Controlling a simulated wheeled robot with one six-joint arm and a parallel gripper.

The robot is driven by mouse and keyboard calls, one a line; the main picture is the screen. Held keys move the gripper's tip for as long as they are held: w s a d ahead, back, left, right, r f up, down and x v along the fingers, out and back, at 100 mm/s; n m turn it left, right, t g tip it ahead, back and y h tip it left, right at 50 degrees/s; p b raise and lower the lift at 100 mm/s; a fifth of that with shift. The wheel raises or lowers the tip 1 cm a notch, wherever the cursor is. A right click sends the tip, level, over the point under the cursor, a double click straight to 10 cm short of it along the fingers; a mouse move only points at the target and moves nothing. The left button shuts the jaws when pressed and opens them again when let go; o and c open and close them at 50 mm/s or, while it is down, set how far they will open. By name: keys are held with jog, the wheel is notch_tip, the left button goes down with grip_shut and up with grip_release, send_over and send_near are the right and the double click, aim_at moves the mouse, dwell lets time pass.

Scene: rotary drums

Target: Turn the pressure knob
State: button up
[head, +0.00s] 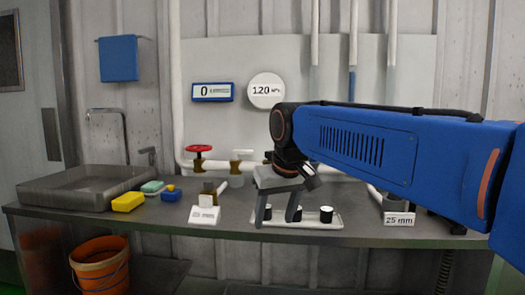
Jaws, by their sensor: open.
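My gripper (277,219) hangs open, fingers pointing down, in front of a white tray (338,220) at the bench's front. Its fingers overlap the tray in the picture; I see nothing held and cannot tell contact. No knob labelled as the pressure knob shows. A red handwheel (199,149) sits on the pipe left of my gripper. A white handle (241,155) sits right of it, just behind and left of my wrist. A round white dial (266,91) reading about 120 and a blue-framed display (213,92) reading 0 are on the wall panel. My arm hides the pipe's right part.
A white label block (205,212) and a 25 mm label (398,219) are on the bench (150,222). A sink (75,187), yellow sponge (128,202), and blue and green items are left. An orange bucket (99,265) is below.

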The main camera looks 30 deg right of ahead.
jog(key=w+d+r+m, duration=0.1)
jog(key=w+d+r, duration=0.2)
jog(key=w+r, duration=0.55)
jog(key=w+d+r, duration=0.3)
jog(key=w+r, duration=0.5)
jog(key=r, duration=0.1)
notch_tip(320, 180, up, 8)
jog(key=m+h, duration=0.1)
jog(key=m, duration=0.2)
send_over(270, 152)
jog(key=s+a, duration=0.2)
jog(key=s, duration=0.4)
jog(key=x, duration=1.7)
jog(key=shift+f, duration=0.3)
jog(key=c, duration=1)
